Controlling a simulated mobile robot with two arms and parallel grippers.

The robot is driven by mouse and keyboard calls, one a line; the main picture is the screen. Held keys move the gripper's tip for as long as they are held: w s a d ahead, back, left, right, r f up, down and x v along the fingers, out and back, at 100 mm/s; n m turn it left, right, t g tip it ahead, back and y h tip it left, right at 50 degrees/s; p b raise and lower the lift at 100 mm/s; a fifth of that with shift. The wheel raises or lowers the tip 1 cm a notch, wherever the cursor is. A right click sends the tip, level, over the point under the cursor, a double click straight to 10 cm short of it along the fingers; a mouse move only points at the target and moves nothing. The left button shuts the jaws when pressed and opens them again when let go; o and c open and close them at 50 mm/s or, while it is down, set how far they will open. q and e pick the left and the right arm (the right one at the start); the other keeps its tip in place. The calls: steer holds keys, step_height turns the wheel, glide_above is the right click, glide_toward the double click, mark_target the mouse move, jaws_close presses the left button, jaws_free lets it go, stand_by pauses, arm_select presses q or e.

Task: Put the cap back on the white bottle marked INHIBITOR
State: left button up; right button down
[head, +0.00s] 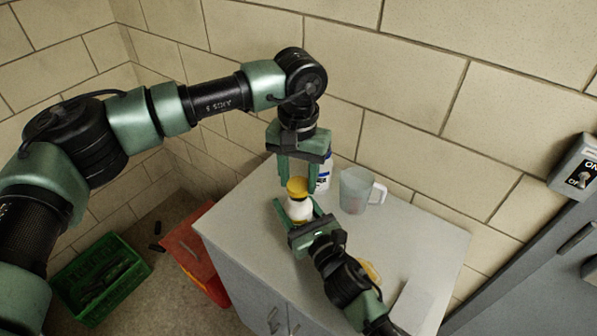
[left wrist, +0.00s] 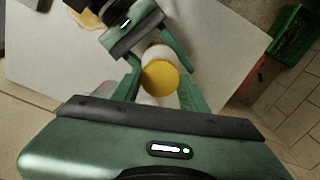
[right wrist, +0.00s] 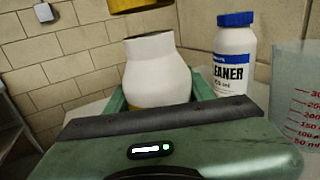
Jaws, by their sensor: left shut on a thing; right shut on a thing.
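The yellow cap (head: 297,187) is between the fingers of my left gripper (head: 298,179), which comes down from above and is shut on it. The cap also shows in the left wrist view (left wrist: 160,78). The white bottle (head: 299,210) stands upright below the cap. My right gripper (head: 297,216) is shut around its body from the front. In the right wrist view the bottle (right wrist: 157,72) has a bare white top, and the cap (right wrist: 140,4) hangs above it with a gap, slightly to the left. No INHIBITOR lettering is readable; the fingers hide the lower bottle.
A white bottle with blue cap, its label ending in "LEANER" (right wrist: 235,60), stands close behind. A clear measuring jug (head: 354,191) is to its right on the grey cabinet top (head: 430,245). A green crate (head: 100,275) is on the floor. The wall is close behind.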

mark_target(299, 211)
stand_by(0.5)
arm_select(q)
steer(key=shift+f, duration=0.85)
steer(key=shift+f, duration=0.55)
steer(key=m, duration=0.6)
steer(key=shift+m, duration=0.3)
steer(key=o, duration=1.3)
